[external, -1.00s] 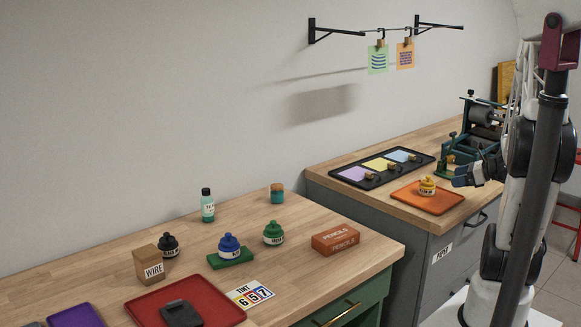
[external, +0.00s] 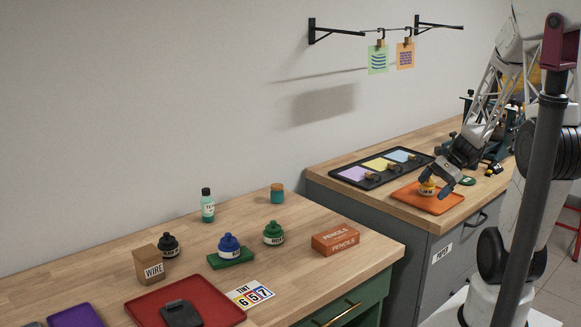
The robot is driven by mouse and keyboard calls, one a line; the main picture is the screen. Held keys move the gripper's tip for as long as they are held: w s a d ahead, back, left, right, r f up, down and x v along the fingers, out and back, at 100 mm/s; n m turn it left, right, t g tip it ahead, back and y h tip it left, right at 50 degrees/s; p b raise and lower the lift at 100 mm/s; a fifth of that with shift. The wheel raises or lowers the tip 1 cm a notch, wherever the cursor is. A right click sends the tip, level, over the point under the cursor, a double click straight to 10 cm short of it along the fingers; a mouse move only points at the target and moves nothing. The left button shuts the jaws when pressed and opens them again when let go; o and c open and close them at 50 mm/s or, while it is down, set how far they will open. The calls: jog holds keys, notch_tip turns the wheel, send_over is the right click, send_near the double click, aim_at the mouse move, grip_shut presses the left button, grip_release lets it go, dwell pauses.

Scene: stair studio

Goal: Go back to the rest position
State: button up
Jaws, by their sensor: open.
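My gripper (external: 436,187) is at the orange tray (external: 440,207) on the right-hand counter, pointing down. The gripper partly covers the jar. My arm reaches down to it from the upper right.
A black tray (external: 347,178) with coloured sheets lies left of my gripper. A green press (external: 470,143) stands behind my arm. Cards hang from a wall rail (external: 375,32).

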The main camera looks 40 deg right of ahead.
jog(key=s+a+r+n+h, duration=0.3)
jog(key=a+r+n+h, duration=0.1)
jog(key=a+r+n, duration=0.4)
jog(key=s+a+r+n+g+h, duration=0.1)
jog(key=s+a+r+n+h, duration=0.3)
jog(key=a+r+n, duration=0.4)
notch_tip(320, 180, up, 3)
jog(key=n, duration=0.2)
jog(key=shift+s+a+n+h, duration=0.15)
jog(key=shift+a+n+h, duration=0.05)
jog(key=shift+n+h, duration=0.2)
